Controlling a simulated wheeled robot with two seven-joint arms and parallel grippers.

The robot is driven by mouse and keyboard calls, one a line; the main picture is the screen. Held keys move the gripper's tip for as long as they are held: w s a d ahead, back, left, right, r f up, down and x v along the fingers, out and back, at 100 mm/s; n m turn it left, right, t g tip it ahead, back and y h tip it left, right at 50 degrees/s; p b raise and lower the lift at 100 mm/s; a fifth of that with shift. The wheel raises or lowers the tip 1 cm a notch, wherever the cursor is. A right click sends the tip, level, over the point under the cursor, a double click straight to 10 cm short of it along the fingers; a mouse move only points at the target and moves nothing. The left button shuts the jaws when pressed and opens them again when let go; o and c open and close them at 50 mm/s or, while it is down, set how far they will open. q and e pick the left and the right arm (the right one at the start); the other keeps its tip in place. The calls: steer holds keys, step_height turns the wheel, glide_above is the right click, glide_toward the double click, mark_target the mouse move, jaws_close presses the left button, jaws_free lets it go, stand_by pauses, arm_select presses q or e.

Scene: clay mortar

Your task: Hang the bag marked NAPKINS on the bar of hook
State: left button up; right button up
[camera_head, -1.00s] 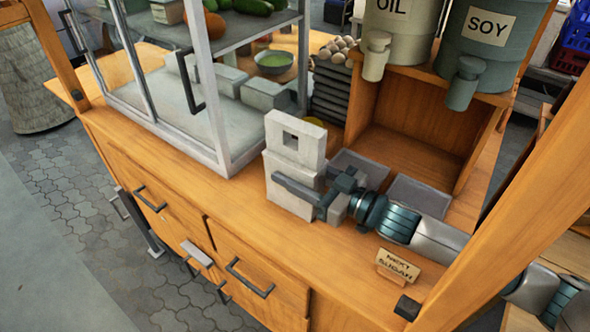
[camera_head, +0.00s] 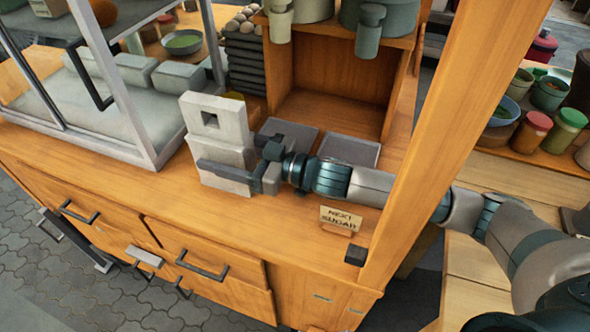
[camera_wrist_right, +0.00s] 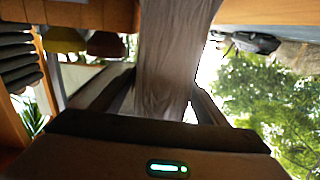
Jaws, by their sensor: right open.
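A pale grey bag (camera_head: 215,118) with a square hole in its upper part stands upright on the wooden counter. No NAPKINS lettering is readable on it. My right gripper (camera_head: 226,168) reaches in from the right, its fingers open at the lower part of the bag. One dark finger lies across the near side; the far finger is mostly hidden. In the right wrist view grey, creased material (camera_wrist_right: 172,60) stands between the spread fingers. A dark bar-like fitting (camera_head: 75,240) shows at the cart's front; I cannot tell if it is the hook. My left gripper is not in view.
A glass-sided case (camera_head: 130,100) stands left of the bag. Grey trays (camera_head: 350,150) and a wooden shelf with dispensers lie behind. A small SUGAR sign (camera_head: 340,218) stands front right. A wooden post (camera_head: 450,130) rises near my right arm. Drawer handles (camera_head: 200,268) stick out in front.

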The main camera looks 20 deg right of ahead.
steer(key=b+v, duration=0.1)
steer(key=v, duration=0.4)
steer(key=b+v, duration=0.1)
steer(key=v, duration=0.4)
steer(key=shift+s+d+f, duration=0.2)
steer(key=shift+s+f, duration=0.05)
steer(key=shift+s, duration=0.15)
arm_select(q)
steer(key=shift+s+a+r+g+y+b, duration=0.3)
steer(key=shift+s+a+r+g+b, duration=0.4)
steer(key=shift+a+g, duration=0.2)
arm_select(e)
glide_toward(250, 160)
steer(key=shift+s+d+r, duration=0.1)
steer(key=shift+s+d, duration=0.3)
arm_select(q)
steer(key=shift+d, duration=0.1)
